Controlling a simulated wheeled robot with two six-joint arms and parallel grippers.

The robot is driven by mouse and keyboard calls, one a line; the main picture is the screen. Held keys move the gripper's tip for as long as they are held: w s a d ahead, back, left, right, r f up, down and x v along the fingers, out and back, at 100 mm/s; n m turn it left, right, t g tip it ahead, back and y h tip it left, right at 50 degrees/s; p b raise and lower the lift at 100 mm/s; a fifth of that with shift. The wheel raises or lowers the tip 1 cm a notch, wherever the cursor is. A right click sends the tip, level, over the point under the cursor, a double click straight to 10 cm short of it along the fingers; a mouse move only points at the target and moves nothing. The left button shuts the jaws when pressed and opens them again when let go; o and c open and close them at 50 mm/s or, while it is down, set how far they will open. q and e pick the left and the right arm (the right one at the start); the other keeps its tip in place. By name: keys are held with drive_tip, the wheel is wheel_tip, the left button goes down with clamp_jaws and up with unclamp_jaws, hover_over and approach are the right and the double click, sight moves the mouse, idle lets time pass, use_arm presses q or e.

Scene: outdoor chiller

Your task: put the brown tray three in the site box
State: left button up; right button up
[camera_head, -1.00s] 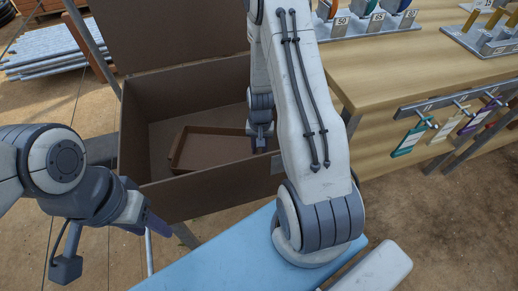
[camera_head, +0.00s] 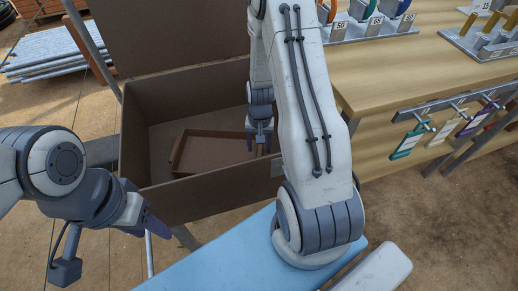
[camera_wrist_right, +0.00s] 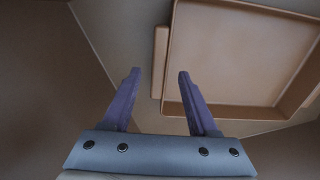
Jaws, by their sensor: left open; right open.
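The brown tray (camera_head: 210,152) lies flat inside the open brown site box (camera_head: 172,203), on its floor. It also shows in the right wrist view (camera_wrist_right: 245,55), with its rim and one end tab near my fingers. My right gripper (camera_head: 260,142) reaches down into the box at the tray's right end. My right arm hides the box's right part. My left gripper (camera_head: 153,225) is outside the box at its front left, open and empty.
The box lid (camera_head: 165,35) stands open at the back. A wooden bench (camera_head: 420,70) with slotted racks and hanging coloured tags (camera_head: 408,142) stands on the right. A stack of grey planks (camera_head: 45,52) lies at the back left.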

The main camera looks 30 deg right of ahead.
wheel_tip(320, 180, up, 9)
drive_tip(key=p, duration=0.1)
drive_tip(key=s+a+r+n, duration=0.2)
drive_tip(key=a+r+n, duration=0.25)
drive_tip(key=a, duration=0.45)
drive_tip(key=s+a+r+n, duration=0.3)
drive_tip(key=a+r, duration=0.3)
drive_tip(key=a, duration=0.2)
drive_tip(key=s+a+r+n, duration=0.2)
drive_tip(key=s+a+n, duration=0.2)
drive_tip(key=s, duration=0.2)
drive_tip(key=s+a+r+n, duration=0.3)
drive_tip(key=s+a, duration=0.1)
drive_tip(key=s, duration=0.3)
drive_tip(key=shift+s+r+n+y, duration=0.15)
drive_tip(key=shift+s+n+y, duration=0.15)
drive_tip(key=shift+n+y, duration=0.1)
drive_tip(key=shift+a+r+p, duration=0.1)
drive_tip(key=shift+p, duration=0.25)
